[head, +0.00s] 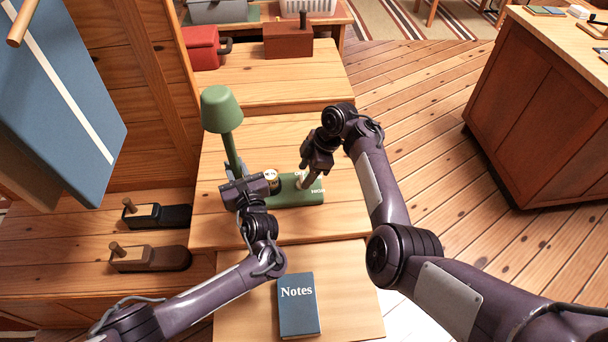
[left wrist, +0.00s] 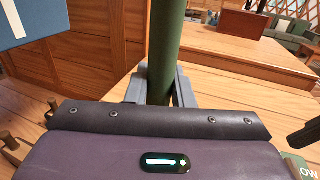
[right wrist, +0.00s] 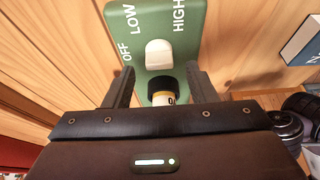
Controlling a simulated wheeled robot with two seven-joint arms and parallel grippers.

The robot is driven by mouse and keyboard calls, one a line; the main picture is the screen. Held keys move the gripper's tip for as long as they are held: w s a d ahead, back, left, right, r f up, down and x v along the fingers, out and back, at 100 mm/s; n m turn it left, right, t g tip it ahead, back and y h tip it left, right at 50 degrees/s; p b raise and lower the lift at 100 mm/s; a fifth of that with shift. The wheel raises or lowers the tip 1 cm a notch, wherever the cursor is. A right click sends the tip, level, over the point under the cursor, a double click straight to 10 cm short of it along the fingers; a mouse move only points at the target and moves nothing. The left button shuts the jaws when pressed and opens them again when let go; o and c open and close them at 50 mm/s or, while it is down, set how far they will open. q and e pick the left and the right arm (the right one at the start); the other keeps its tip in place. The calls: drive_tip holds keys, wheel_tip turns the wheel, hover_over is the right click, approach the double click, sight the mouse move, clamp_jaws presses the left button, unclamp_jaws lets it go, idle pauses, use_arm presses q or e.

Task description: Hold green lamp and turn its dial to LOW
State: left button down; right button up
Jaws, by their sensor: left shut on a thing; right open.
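The green lamp (head: 222,112) stands on the wooden table, its base (head: 285,198) reaching right. My left gripper (head: 236,172) is shut around the lamp's stem, which also shows in the left wrist view (left wrist: 166,45). My right gripper (head: 308,180) is over the base, pointing down. In the right wrist view its fingers (right wrist: 160,82) are apart. The white dial knob (right wrist: 158,54) is just beyond them, among the marks OFF, LOW and HIGH. I cannot tell its exact setting. A small black-topped cylinder with a gold band (right wrist: 161,91) appears between the fingers, nearer the camera than the knob.
A blue Notes book (head: 298,312) lies at the near side. Two planes (head: 165,216) (head: 165,259) rest on the lower surface at left. A blue hanging thing (head: 60,105) is at upper left.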

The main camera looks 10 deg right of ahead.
use_arm(q)
drive_tip(key=shift+s+f, duration=0.1)
drive_tip(key=shift+f, duration=0.15)
use_arm(e)
drive_tip(key=shift+x, duration=1)
drive_tip(key=c, duration=1)
drive_tip(key=m+t, duration=0.1)
drive_tip(key=m, duration=0.2)
drive_tip(key=m+t, duration=0.1)
drive_tip(key=m, duration=0.2)
drive_tip(key=shift+s+m+t+h, duration=0.2)
drive_tip(key=shift+m+t+h, duration=0.1)
drive_tip(key=shift+h, duration=0.1)
drive_tip(key=m+t+h, duration=0.1)
drive_tip(key=m, duration=0.4)
drive_tip(key=shift+a, duration=0.1)
drive_tip(key=shift+h, duration=0.3)
